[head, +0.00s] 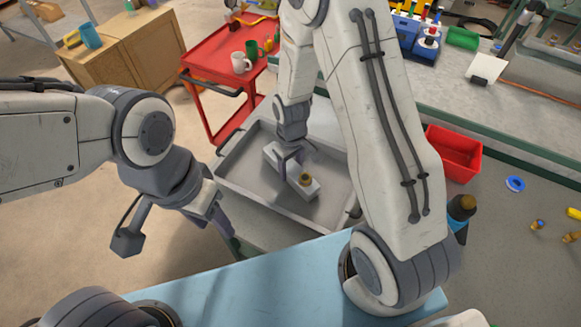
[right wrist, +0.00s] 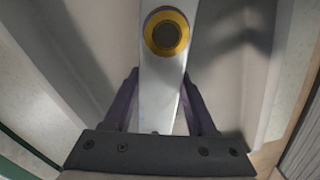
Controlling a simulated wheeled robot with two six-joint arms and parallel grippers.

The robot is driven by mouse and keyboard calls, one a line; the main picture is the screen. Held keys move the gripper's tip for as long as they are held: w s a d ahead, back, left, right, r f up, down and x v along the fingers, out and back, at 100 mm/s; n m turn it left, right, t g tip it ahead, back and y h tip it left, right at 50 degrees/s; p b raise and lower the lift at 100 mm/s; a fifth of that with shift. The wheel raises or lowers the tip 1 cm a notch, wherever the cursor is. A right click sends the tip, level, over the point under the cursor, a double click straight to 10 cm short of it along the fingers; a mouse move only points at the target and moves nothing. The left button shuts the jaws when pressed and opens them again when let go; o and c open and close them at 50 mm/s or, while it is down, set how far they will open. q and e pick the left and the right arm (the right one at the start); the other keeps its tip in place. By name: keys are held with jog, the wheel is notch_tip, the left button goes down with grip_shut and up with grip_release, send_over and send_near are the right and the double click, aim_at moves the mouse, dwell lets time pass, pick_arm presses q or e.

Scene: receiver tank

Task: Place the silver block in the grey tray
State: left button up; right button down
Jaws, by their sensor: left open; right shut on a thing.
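The silver block (head: 307,192) is a long pale bar with a round brass fitting on top. In the head view it lies within the outline of the grey tray (head: 235,183), at a slant. I cannot tell whether it touches the tray floor. My right gripper (head: 291,156) reaches down over the tray and is shut on the block. In the right wrist view the block (right wrist: 160,90) runs between the two fingers, brass fitting beyond them. My left gripper (head: 227,226) is open and empty, outside the tray near its left front corner.
A red cart (head: 215,55) with mugs stands behind the tray. A red bin (head: 455,152) and a blue ring (head: 515,184) are on the grey surface to the right. A light blue surface (head: 250,285) lies in front. A wooden cabinet (head: 150,50) stands at the back left.

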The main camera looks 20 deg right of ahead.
aim_at(291, 167)
jog(key=shift+f, duration=0.15)
jog(key=shift+c, duration=1)
grip_release()
notch_tip(291, 167, up, 12)
jog(key=s+a+r+n, duration=0.1)
jog(key=s+a+r, duration=0.2)
jog(key=s, duration=0.3)
jog(key=s+a+r+n, duration=0.1)
jog(key=s+a+r, duration=0.2)
jog(key=s, duration=0.4)
jog(key=s+a+r+y, duration=0.1)
jog(key=s+a+r, duration=0.2)
jog(key=s, duration=0.4)
jog(key=shift+a+n+b, duration=0.35)
jog(key=shift+a+n, duration=0.05)
jog(key=shift+a, duration=0.05)
